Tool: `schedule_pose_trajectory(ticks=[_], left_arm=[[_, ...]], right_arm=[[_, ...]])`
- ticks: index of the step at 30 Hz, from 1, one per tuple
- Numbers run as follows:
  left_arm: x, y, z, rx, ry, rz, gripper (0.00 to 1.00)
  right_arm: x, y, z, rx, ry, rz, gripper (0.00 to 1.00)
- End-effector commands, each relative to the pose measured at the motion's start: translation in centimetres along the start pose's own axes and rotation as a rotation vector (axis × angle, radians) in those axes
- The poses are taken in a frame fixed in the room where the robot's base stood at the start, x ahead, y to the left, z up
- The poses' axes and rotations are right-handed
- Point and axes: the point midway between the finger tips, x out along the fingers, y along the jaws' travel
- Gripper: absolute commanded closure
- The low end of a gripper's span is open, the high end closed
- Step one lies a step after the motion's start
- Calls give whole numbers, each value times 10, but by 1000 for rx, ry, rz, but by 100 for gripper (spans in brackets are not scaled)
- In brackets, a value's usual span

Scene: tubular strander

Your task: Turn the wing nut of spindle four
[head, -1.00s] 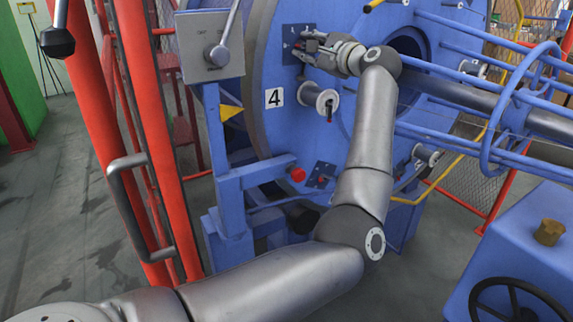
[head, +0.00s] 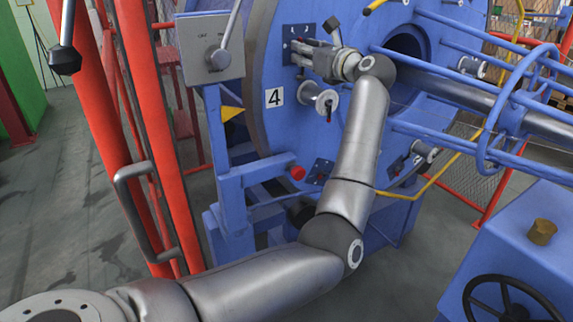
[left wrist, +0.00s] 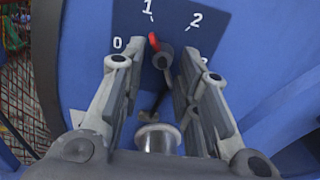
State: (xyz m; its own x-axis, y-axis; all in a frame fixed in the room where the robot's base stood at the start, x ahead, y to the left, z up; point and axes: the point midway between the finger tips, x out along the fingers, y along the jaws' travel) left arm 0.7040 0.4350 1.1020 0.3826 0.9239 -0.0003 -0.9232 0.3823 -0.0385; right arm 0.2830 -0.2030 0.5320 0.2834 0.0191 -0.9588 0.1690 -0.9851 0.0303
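The spindle (head: 319,100) beside the white label "4" (head: 274,96) sticks out of the blue machine face. A small dark handle with red on it (head: 329,109) sits at its end; I cannot make out the wing nut's shape. My left gripper (head: 297,53) is above this spindle, at a dark panel (head: 290,33). In the left wrist view its fingers (left wrist: 165,75) are open. A round grey knob with a red pointer (left wrist: 154,42) shows between the fingertips, on a panel (left wrist: 225,12) marked 0, 1, 2. The pointer is near 1. I cannot tell whether the fingers touch it.
A grey lever box (head: 210,48) and red posts (head: 150,130) stand left of the machine. A red button (head: 297,173) is below the spindle. Blue tubes (head: 440,85) reach out to the right. A blue cabinet with a handwheel (head: 515,300) is at lower right.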

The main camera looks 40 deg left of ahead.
Motion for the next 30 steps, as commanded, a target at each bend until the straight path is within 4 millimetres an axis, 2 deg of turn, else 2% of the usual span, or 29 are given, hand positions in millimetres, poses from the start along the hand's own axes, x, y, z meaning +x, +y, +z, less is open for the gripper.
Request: schedule_pose_trajectory(ticks=[16, 18, 30], left_arm=[[-1, 7, 4, 577, -3, 2, 71], [-20, 5, 1, 565, -1, -4, 71], [-100, 6, 1, 563, 1, -4, 71]], right_arm=[[-22, 1, -6, 0, 0, 0, 46], [-18, 1, -5, 0, 0, 0, 46], [-15, 0, -4, 0, 0, 0, 46]])
